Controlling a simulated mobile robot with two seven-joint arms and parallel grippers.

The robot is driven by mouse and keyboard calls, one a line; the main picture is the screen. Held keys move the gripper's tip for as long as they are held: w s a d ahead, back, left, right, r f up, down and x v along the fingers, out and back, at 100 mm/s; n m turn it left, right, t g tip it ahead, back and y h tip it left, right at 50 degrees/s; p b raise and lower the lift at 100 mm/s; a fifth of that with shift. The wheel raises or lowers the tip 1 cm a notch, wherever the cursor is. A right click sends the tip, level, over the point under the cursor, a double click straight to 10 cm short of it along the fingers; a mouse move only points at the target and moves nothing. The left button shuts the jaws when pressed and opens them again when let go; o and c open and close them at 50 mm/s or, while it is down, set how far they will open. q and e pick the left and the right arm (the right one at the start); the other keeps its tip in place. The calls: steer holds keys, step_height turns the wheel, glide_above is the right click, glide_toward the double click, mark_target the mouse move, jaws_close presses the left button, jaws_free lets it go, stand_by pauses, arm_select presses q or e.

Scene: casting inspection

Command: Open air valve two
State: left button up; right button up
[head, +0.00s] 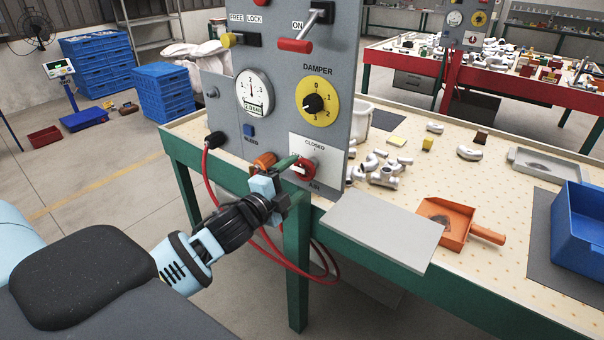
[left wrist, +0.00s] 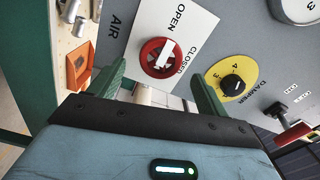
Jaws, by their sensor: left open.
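The air valve is a round red knob with a white bar across it, on a white plate marked OPEN and CLOSED. It shows partly behind my gripper in the head view (head: 304,168) and clearly in the left wrist view (left wrist: 157,57). I cannot tell which mark the bar points to. My left gripper (head: 290,165) is in front of the panel's lower edge. Its green fingers are open, one on each side of the valve in the left wrist view (left wrist: 158,90), with nothing visible held between them. I see no number two on the valve.
The grey panel (head: 225,100) carries a gauge (head: 254,92), a yellow damper dial (head: 317,104) and a red-handled lever (head: 296,46). A red hose (head: 236,185) loops below. A grey plate (head: 385,225), an orange scoop (head: 447,218) and a blue bin (head: 577,235) lie to the right.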

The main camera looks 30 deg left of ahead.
arm_select(q)
steer(key=shift+s+a, duration=0.1)
steer(key=shift+s, duration=1.25)
steer(key=shift+f, duration=0.1)
steer(key=s+d+f+n+g, duration=0.1)
steer(key=s+d+f+n, duration=0.15)
steer(key=f, duration=0.45)
steer(key=s+d+f+n+g, duration=0.1)
steer(key=s+f+n+g, duration=0.15)
steer(key=f, duration=0.35)
steer(key=s+d+f+n+g, duration=0.2)
steer(key=s+d+f+n, duration=0.2)
steer(key=s+f, duration=0.6)
steer(key=s+d+f+n+g, duration=0.3)
steer(key=s+d+f+n, duration=0.2)
steer(key=s+f, duration=0.5)
steer(key=s+d, duration=0.2)
steer(key=s, duration=0.1)
steer(key=shift+s, duration=0.4)
